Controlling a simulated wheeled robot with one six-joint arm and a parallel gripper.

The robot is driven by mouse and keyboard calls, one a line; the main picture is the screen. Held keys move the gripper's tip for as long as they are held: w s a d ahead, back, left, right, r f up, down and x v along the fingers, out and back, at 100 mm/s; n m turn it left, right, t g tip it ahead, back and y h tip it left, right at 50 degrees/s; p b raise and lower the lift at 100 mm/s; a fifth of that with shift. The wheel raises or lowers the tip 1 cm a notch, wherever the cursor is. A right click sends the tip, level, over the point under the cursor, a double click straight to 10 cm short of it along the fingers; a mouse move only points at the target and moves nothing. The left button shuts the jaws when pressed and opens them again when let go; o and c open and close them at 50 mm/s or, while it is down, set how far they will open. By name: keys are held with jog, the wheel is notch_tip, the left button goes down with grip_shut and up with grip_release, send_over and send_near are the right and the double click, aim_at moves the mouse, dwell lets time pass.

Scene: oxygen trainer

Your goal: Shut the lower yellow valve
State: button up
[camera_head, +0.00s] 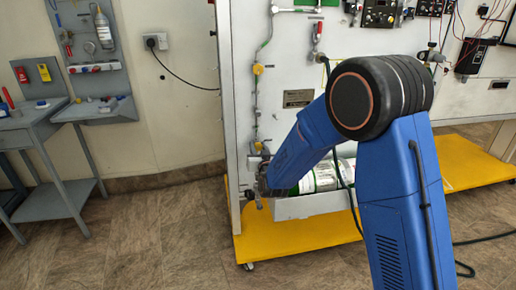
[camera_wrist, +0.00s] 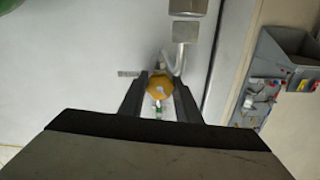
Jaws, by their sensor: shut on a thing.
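The lower yellow valve (camera_head: 258,146) is on the thin pipe at the left edge of the white trainer panel, low down near the green-and-white cylinder. In the wrist view its round yellow knob (camera_wrist: 159,86) sits between the two dark fingers of my gripper (camera_wrist: 159,98), which is shut on it. In the head view my gripper (camera_head: 263,182) is a dark shape by the panel's lower left, partly hidden by my blue arm, and its fingertips are not clear. The knob's turned position cannot be told.
An upper yellow valve (camera_head: 257,69) is higher on the same pipe. A green-and-white cylinder (camera_head: 325,178) lies in a tray on the yellow base (camera_head: 300,236). A grey workbench (camera_head: 45,130) stands at the left. The floor between is clear.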

jog(key=o, duration=1.1)
jog(key=shift+c, duration=0.2)
jog(key=v, duration=1.7)
jog(key=shift+s, duration=0.25)
jog(key=shift+d+r, duration=0.1)
